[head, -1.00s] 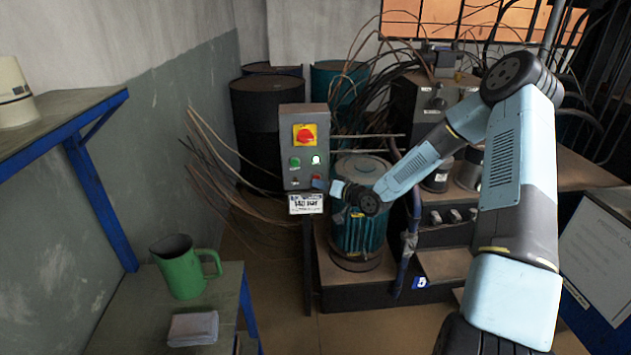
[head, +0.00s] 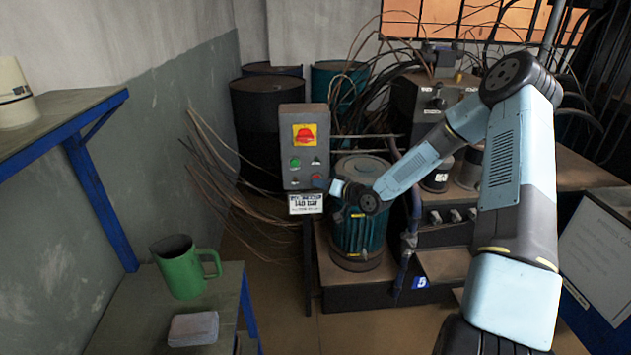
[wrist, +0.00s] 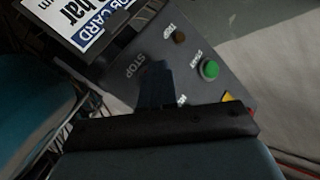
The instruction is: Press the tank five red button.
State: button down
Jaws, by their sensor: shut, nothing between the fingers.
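The grey control box (head: 305,148) stands on a post left of the teal motor. It has a red knob on a yellow plate (head: 305,135), a green button (head: 295,162) and a small unlit lamp (head: 316,161). My gripper (head: 325,184) is shut at the box's lower right. In the wrist view its dark fingertips (wrist: 152,85) lie over the spot beside the STOP label (wrist: 133,67) and hide the button there; I cannot see whether they touch it. The green START button (wrist: 209,69) and the dull TRIP lamp (wrist: 179,36) are uncovered.
A white card (head: 306,204) hangs below the box. The teal motor (head: 358,230) and a blue "5" tag (head: 421,283) are to the right. A green jug (head: 183,267) stands on the near bench.

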jog(key=shift+s, duration=0.85)
jog(key=shift+s, duration=2.5)
jog(key=shift+d, duration=0.1)
